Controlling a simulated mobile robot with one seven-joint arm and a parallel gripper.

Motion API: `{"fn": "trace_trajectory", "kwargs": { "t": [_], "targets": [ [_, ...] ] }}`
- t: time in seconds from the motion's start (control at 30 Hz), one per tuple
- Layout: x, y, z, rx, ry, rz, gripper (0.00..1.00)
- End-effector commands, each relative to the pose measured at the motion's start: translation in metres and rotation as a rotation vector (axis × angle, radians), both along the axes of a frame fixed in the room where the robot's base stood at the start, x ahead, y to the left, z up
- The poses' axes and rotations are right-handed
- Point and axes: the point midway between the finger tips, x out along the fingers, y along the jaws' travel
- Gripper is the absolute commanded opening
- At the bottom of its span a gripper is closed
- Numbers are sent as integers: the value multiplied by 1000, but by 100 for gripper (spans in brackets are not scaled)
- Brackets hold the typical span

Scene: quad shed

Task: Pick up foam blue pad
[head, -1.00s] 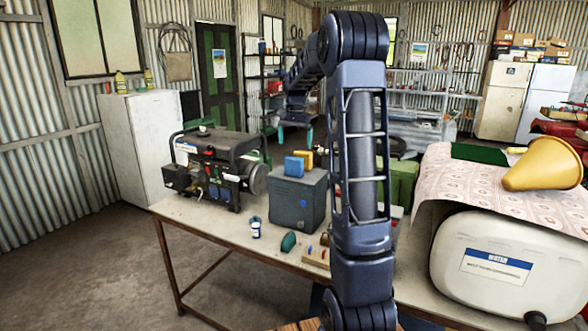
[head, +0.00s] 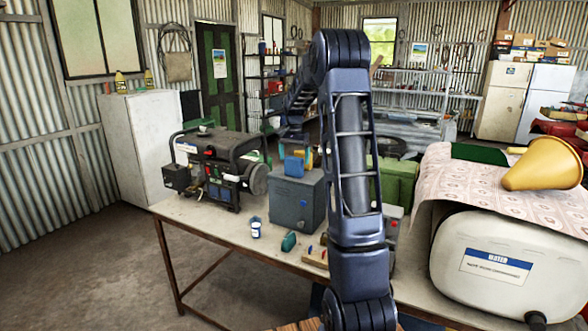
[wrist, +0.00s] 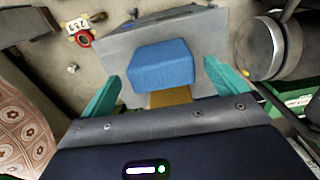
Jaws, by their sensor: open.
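The foam blue pad (head: 294,167) sits on top of a grey box (head: 297,200) on the workbench. It also shows in the wrist view (wrist: 160,66), near the middle. My gripper (head: 296,152) is over the top of the box, close to the pad. In the wrist view, its teal fingers (wrist: 162,72) are open, one to each side of the pad, with visible gaps. A yellow block (head: 309,157) stands beside the pad, partly hidden in the wrist view by my gripper body.
A generator (head: 215,168) stands left of the box on the bench (head: 200,218).

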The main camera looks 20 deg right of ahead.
Motion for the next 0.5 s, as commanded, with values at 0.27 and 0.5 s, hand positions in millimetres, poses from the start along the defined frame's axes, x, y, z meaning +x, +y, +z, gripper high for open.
{"fn": "trace_trajectory", "kwargs": {
  "t": [0.27, 0.5],
  "targets": [
    [2, 0, -36, 0, 3, 0, 98],
    [2, 0, -46, 0, 0, 0, 98]
  ]
}}
